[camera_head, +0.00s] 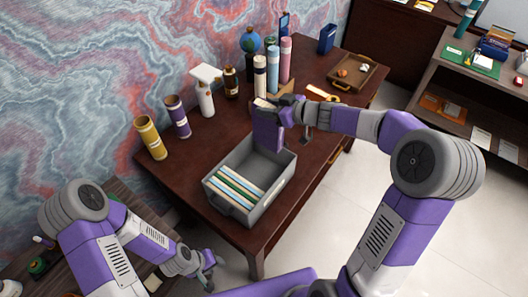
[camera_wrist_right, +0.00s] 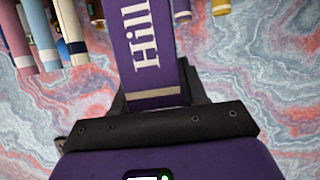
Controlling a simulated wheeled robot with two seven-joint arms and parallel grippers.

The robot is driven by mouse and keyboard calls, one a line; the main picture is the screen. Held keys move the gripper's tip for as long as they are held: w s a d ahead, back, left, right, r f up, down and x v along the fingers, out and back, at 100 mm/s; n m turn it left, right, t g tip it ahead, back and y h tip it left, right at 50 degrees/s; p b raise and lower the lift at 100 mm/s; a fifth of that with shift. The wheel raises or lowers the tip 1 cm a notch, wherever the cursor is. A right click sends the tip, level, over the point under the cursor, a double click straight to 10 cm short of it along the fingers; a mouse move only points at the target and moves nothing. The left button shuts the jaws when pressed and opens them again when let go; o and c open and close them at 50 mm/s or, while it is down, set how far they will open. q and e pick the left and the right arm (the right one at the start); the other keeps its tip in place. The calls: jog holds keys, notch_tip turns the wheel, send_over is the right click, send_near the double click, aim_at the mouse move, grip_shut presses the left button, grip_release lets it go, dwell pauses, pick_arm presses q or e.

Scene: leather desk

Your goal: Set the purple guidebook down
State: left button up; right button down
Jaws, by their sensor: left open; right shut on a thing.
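The purple guidebook (camera_head: 267,131) is held upright by my right gripper (camera_head: 283,106), above the far end of a grey bin. In the right wrist view the guidebook (camera_wrist_right: 150,50) shows white lettering reading "Hill" and a pale band, and it sits between the jaws of my right gripper (camera_wrist_right: 155,105). The grey bin (camera_head: 278,190) stands on the dark desk and holds several books (camera_head: 236,188) lined up in its near part. The guidebook's lower edge is close to the bin's far part; I cannot tell whether it touches. My left gripper (camera_head: 208,262) is open and empty, low beside the desk.
Purple and yellow cylinders (camera_head: 151,138), a white lamp-like object (camera_head: 205,90), a dark bottle (camera_head: 231,82) and tall tubes (camera_head: 273,68) stand along the back. A wooden tray (camera_head: 357,72) lies at the far right. The desk left of the bin is clear.

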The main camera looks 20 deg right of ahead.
aim_at(269, 139)
notch_tip(269, 139, down, 9)
jog(key=b, duration=0.4)
jog(key=shift+f+b, duration=1.4)
jog(key=shift+f, duration=1.4)
jog(key=shift+f, duration=0.15)
jog(key=c, duration=0.6)
grip_release()
jog(key=shift+f, duration=0.1)
jog(key=shift+r, duration=0.3)
jog(key=p+v, duration=0.3)
jog(key=v, duration=0.7)
jog(key=shift+s+d+r, duration=0.2)
jog(key=shift+s+d, duration=0.05)
jog(key=shift+s, duration=0.05)
jog(key=shift+s+d+r+p, duration=0.15)
jog(key=shift+s+d+p, duration=0.2)
jog(key=shift+s, duration=0.15)
